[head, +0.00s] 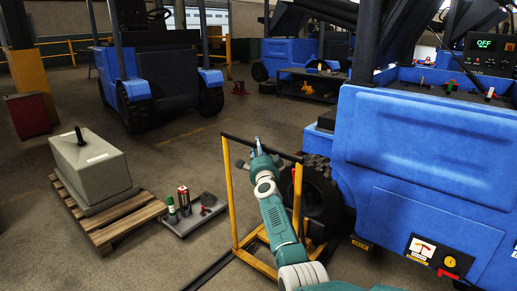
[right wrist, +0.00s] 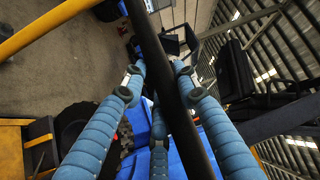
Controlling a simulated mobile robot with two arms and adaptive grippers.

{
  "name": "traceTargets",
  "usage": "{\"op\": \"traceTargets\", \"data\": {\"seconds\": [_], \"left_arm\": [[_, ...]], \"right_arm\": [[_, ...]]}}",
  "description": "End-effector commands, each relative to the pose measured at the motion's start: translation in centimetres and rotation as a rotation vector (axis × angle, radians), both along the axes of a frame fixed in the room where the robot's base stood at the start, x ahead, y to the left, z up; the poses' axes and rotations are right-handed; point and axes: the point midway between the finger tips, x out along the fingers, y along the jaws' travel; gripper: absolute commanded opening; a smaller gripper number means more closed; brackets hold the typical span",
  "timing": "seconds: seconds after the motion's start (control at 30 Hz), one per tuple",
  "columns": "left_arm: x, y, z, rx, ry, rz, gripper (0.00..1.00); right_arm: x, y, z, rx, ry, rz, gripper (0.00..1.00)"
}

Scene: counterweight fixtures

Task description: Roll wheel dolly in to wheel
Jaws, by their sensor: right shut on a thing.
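The wheel dolly (head: 229,190) has yellow uprights, a yellow base frame and a black crossbar handle along its top. My right gripper (head: 258,152) is at the middle of this handle. In the right wrist view the black handle (right wrist: 165,70) runs between the blue fingers of my right gripper (right wrist: 152,82), which is shut on it. The black wheel (head: 322,192) is on the blue vehicle, just right of the dolly and partly hidden by its post and the vehicle body. The gap between dolly base and wheel is hard to judge. My left gripper is not in view.
The blue vehicle (head: 425,150) fills the right side. A grey counterweight block (head: 95,165) sits on a wooden pallet (head: 125,217) at left. A grey tray (head: 190,222) with small items lies between pallet and dolly. Another blue vehicle (head: 150,70) stands behind. Open floor lies between.

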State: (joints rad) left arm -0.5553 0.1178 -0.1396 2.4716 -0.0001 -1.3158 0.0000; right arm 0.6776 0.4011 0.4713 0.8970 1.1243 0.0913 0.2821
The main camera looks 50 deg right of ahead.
Motion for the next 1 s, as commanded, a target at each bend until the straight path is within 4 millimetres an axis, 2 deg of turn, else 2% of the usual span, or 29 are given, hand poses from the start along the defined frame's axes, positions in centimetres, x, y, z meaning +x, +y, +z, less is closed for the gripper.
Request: {"op": "traceTargets", "data": {"seconds": [0.03,0.07,0.13,0.47,0.63,0.83,1.0], "left_arm": [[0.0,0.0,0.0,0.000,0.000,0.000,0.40],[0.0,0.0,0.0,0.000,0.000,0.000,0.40],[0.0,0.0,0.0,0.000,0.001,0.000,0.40],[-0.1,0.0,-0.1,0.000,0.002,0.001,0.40],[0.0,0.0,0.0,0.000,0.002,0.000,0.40],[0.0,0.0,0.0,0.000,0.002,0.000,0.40],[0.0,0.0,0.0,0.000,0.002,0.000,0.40]], "right_arm": [[-0.3,-0.5,0.7,0.000,-0.013,-0.009,0.00],[-0.3,-0.5,0.7,0.000,-0.013,-0.009,0.35],[-0.3,-0.5,0.7,0.000,-0.012,-0.009,0.49],[-0.1,-0.1,0.3,0.000,-0.006,-0.004,0.49],[-0.4,0.8,0.3,0.006,-0.013,0.004,0.49],[-2.6,1.9,-0.4,0.006,-0.009,-0.007,0.49],[-5.2,4.0,-0.8,0.002,-0.007,-0.007,0.49]]}}
